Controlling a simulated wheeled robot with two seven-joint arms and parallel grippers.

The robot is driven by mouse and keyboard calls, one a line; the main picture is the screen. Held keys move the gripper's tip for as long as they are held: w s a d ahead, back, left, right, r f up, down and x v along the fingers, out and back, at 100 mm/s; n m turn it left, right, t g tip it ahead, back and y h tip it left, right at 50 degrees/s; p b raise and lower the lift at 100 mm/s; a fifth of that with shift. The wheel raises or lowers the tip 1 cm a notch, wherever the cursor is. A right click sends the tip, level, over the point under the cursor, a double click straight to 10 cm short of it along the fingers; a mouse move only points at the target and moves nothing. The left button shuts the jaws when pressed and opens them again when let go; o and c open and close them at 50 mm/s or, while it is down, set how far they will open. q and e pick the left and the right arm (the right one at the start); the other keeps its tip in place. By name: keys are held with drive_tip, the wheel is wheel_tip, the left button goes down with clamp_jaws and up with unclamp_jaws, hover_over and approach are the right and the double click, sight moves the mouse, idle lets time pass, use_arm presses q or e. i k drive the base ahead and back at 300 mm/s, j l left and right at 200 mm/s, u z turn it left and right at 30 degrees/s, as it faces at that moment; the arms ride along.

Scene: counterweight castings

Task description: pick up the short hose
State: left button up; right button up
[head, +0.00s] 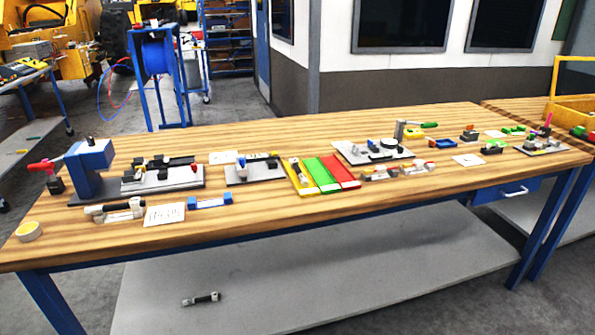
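A short dark piece with light metal-like ends (201,299), which looks like a short hose, lies on the grey lower shelf (330,285) under the bench, left of the shelf's middle. A similar black piece with light ends (108,209) lies on or against a pale holder at the left front of the wooden bench top (270,215). I cannot tell for certain which of the two is the short hose. Neither of my grippers is in view, and nothing is seen touching either piece.
The bench top's front edge and blue frame (300,235) overhang the shelf. A blue press (92,165), a tape roll (28,231), yellow, green and red trays (322,174) and several small parts stand on top. The shelf around the dark piece is clear.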

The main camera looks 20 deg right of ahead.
sight(294, 162)
drive_tip(key=i+j+z, duration=0.15)
drive_tip(key=j, duration=0.2)
drive_tip(key=i+j+z, duration=0.35)
drive_tip(key=j, duration=0.35)
drive_tip(key=j+z, duration=0.15)
drive_tip(key=j, duration=0.2)
drive_tip(key=i, duration=0.05)
